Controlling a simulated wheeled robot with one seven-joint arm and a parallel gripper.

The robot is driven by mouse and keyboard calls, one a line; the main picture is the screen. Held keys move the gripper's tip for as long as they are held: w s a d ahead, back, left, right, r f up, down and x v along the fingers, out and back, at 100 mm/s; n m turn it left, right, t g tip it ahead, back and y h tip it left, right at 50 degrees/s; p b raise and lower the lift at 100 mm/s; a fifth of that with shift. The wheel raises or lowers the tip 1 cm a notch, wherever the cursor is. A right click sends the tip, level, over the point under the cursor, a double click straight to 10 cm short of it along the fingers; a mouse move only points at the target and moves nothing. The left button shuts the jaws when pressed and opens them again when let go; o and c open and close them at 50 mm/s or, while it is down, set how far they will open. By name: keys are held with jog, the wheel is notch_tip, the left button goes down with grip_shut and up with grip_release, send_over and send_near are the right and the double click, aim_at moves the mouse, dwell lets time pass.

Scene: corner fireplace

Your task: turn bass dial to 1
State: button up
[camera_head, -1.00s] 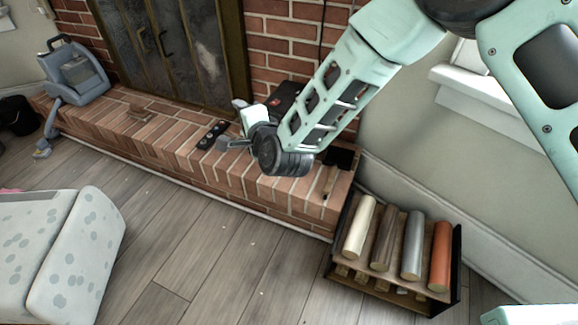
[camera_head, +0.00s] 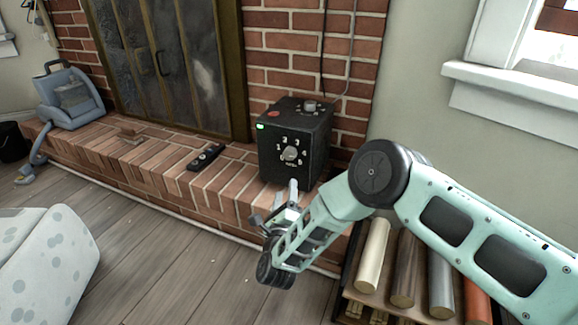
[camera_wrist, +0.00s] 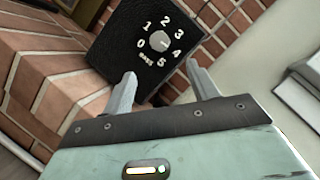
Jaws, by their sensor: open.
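A black speaker box (camera_head: 315,145) stands on the brick hearth, with a green light and a red mark on it. Its front bears the bass dial (camera_head: 290,153), a pale round knob ringed by white numbers from 0 to 5. The wrist view shows the dial (camera_wrist: 160,41) with "BASS" printed below it; I cannot tell surely which number it points to. My gripper (camera_head: 292,187) is in front of and below the dial, apart from it. In the wrist view my gripper (camera_wrist: 162,73) is open and empty, its fingers spread below the dial.
A second knob (camera_head: 310,106) sits on top of the box. A black remote-like object (camera_head: 206,157) lies on the hearth to the left. A rack of coloured rolls (camera_head: 407,268) stands below my arm. A blue-grey machine (camera_head: 72,96) is at far left. Floor (camera_head: 190,250) is clear.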

aim_at(290, 157)
jog(key=b+x, duration=0.4)
jog(key=x, duration=0.7)
jog(key=shift+w+f+b, duration=0.1)
jog(key=shift+w+b, duration=0.15)
jog(key=shift+b, duration=0.05)
jog(key=shift+w+r, duration=0.3)
jog(key=shift+w, duration=0.4)
jog(key=c, duration=1)
